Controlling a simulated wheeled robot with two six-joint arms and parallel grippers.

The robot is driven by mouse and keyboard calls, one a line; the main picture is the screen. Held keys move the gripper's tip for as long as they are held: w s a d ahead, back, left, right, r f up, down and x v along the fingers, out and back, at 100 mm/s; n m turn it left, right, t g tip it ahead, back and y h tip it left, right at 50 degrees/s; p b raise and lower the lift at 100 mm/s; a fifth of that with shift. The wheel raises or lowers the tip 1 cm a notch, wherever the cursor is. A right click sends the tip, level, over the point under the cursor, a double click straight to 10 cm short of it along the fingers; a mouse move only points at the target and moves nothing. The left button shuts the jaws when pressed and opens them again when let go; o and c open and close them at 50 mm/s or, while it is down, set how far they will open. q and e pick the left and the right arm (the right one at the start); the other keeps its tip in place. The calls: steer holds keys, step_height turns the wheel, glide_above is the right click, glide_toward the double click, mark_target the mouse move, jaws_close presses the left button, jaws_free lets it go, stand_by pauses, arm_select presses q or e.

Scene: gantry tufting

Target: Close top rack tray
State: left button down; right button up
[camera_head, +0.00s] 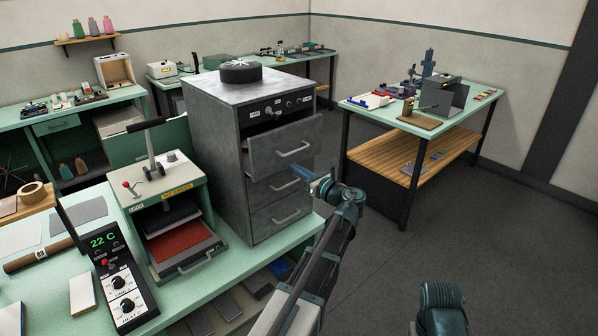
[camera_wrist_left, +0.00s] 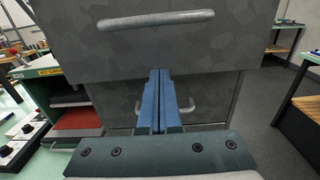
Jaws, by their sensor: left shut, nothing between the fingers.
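The grey metal rack cabinet (camera_head: 213,125) stands on the green bench. Its top tray (camera_head: 285,149) is pulled out, with a dark gap above its front. The top tray's bar handle (camera_head: 293,149) also shows large in the left wrist view (camera_wrist_left: 155,20). The two lower trays look flush; the middle tray (camera_head: 282,187) is partly hidden by my gripper. My left gripper (camera_head: 318,184) is shut and empty, in front of the rack and lower than the top handle. In the left wrist view its blue fingers (camera_wrist_left: 159,75) lie together below that handle. My right gripper is out of view.
A press (camera_head: 165,190) with a red pad in its extended lower tray stands left of the rack. A black control box (camera_head: 117,275) is nearer. A round black part (camera_head: 240,71) rests on the rack. The floor (camera_head: 420,235) to the right is clear.

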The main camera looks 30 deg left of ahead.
mark_target(287, 162)
arm_select(q)
steer(key=x, duration=0.4)
steer(key=shift+w+a+r, duration=0.1)
steer(key=shift+w+a, duration=0.1)
steer(key=shift+a, duration=0.15)
